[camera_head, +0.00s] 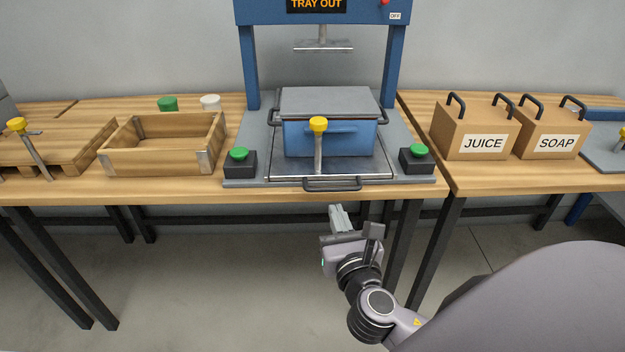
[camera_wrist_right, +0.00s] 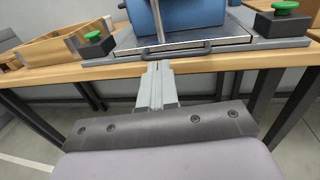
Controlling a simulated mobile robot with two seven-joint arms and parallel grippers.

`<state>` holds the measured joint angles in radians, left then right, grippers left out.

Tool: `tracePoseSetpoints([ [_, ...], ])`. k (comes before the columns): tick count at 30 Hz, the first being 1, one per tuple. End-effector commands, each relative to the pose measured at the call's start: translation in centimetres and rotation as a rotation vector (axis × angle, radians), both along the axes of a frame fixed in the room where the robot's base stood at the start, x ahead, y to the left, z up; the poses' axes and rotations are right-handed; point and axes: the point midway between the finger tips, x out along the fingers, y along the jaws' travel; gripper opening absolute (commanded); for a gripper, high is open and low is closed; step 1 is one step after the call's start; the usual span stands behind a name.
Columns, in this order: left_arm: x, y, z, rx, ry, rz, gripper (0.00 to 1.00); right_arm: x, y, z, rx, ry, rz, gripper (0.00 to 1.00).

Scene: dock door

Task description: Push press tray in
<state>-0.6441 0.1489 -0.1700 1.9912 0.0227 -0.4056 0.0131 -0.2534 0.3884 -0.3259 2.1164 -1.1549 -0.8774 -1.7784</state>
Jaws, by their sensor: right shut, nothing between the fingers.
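The press tray (camera_head: 345,171) is a flat metal plate with a dark front handle (camera_head: 331,184), pulled out over the table's front edge. A blue box (camera_head: 300,139) with a grey lid stands on it under the blue press frame (camera_head: 394,60), whose sign reads TRAY OUT. My right gripper (camera_head: 338,216) is shut and empty, below and in front of the handle. In the right wrist view its fingers (camera_wrist_right: 157,82) point at the handle (camera_wrist_right: 178,52); I cannot tell whether they touch it. My left gripper is not in view.
Green buttons on black boxes (camera_head: 240,163) (camera_head: 416,158) flank the tray. A yellow-knobbed lever (camera_head: 318,125) stands before the blue box. A wooden crate (camera_head: 160,160) is at left; JUICE (camera_head: 470,130) and SOAP (camera_head: 545,135) boxes are at right. Free room lies before the table.

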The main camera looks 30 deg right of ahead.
Motion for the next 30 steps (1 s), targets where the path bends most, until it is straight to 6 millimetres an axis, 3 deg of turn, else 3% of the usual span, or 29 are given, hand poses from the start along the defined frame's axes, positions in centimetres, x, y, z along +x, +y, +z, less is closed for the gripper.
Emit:
tracePoseSetpoints([
  [7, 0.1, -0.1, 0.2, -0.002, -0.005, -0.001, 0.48, 1.7, -0.7, 0.2, -0.014, -0.004, -0.002, 0.00],
  [21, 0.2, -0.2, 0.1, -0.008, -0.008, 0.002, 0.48, 9.6, -4.0, 0.2, -0.009, -0.004, -0.003, 0.00],
  [30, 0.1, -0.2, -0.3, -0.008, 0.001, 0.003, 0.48, 12.6, -5.2, 0.1, -0.008, -0.002, -0.002, 0.00],
])
